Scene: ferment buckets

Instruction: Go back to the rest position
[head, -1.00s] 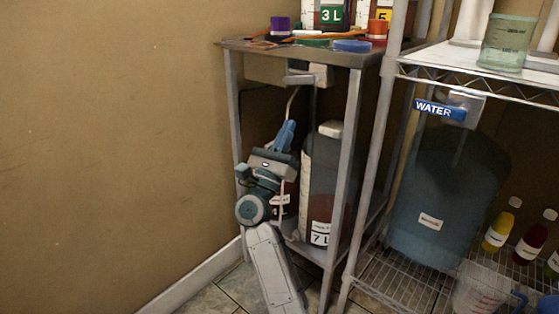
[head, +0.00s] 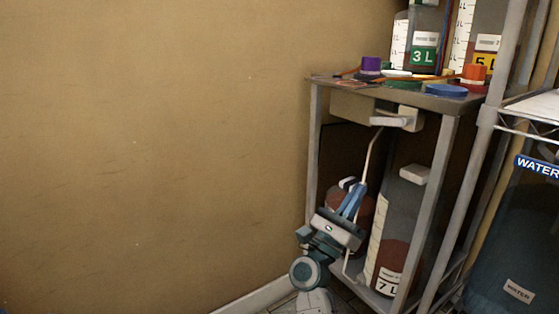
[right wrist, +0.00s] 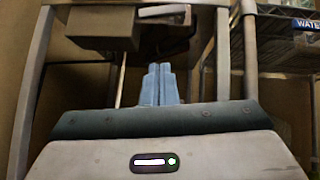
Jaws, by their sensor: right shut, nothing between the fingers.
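My right gripper (head: 352,199) is in front of the metal stand's lower opening in the head view. Its blue fingers are together and hold nothing. In the right wrist view the fingers (right wrist: 157,84) point at the stand, below its drawer. My left gripper is not in view.
The metal stand (head: 318,150) has a drawer (head: 368,108) with a white handle. A wire rack with the WATER container (head: 515,240) is at right. Bare wall fills the left.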

